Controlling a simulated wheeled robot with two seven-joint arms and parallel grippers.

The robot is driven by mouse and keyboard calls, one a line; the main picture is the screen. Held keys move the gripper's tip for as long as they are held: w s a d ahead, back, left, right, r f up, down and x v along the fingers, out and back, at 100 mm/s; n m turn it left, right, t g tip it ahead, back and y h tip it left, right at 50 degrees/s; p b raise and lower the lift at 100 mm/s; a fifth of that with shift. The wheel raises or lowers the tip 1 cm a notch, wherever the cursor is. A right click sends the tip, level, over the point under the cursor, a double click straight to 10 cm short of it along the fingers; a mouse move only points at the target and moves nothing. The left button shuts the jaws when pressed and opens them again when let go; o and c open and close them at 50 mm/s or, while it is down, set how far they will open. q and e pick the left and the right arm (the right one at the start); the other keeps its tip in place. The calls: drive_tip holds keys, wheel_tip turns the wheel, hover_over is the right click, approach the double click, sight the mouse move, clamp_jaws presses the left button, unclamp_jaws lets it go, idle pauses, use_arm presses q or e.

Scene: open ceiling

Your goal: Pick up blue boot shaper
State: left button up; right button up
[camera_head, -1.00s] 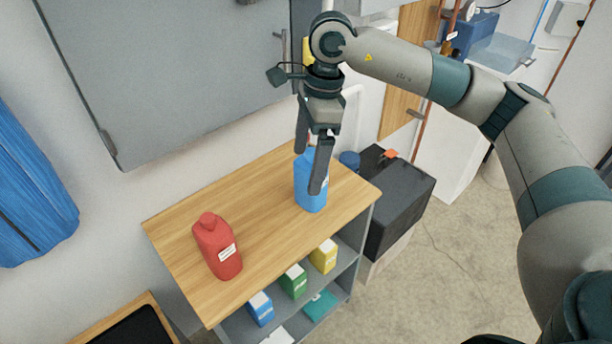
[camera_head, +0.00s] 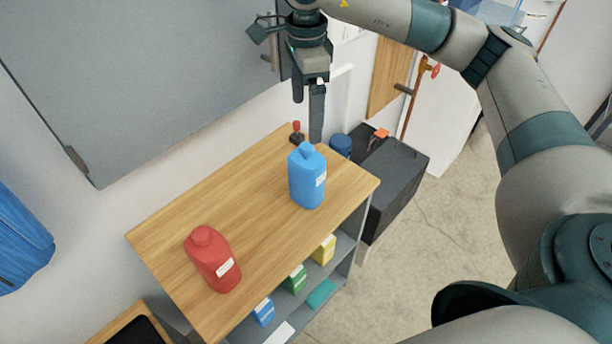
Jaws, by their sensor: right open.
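The blue boot shaper (camera_head: 307,180), a blue bottle-like piece with a small white label, stands upright on the wooden top (camera_head: 262,180) of a shelf unit, near its right end. My right gripper (camera_head: 307,120) is open and empty, pointing down. Its fingers appear above and behind the boot shaper in the picture, with the longer finger's tip close to its top; I cannot tell the exact gap. My left gripper is not in view.
A red bottle-like piece (camera_head: 213,262) stands at the left of the wooden top. A small red-tipped object (camera_head: 297,133) is at the back edge. A black box (camera_head: 395,180) stands right of the unit. The middle top is clear.

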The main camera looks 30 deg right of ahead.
sight(306, 144)
drive_tip(key=shift+w+f, duration=0.15)
drive_tip(key=shift+f, duration=0.2)
wheel_tip(306, 144, down, 3)
drive_tip(key=shift+f+p, duration=0.1)
drive_tip(key=shift+p, duration=0.8)
wheel_tip(306, 144, down, 7)
drive_tip(key=p, duration=0.2)
drive_tip(key=shift+p, duration=0.35)
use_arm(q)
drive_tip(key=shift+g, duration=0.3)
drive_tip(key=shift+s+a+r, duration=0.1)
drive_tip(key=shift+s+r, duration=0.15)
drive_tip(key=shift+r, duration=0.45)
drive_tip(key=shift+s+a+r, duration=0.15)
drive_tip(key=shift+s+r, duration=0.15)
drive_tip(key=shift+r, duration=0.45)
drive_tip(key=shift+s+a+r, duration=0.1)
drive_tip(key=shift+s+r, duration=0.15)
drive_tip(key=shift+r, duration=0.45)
use_arm(e)
drive_tip(key=shift+f, duration=0.75)
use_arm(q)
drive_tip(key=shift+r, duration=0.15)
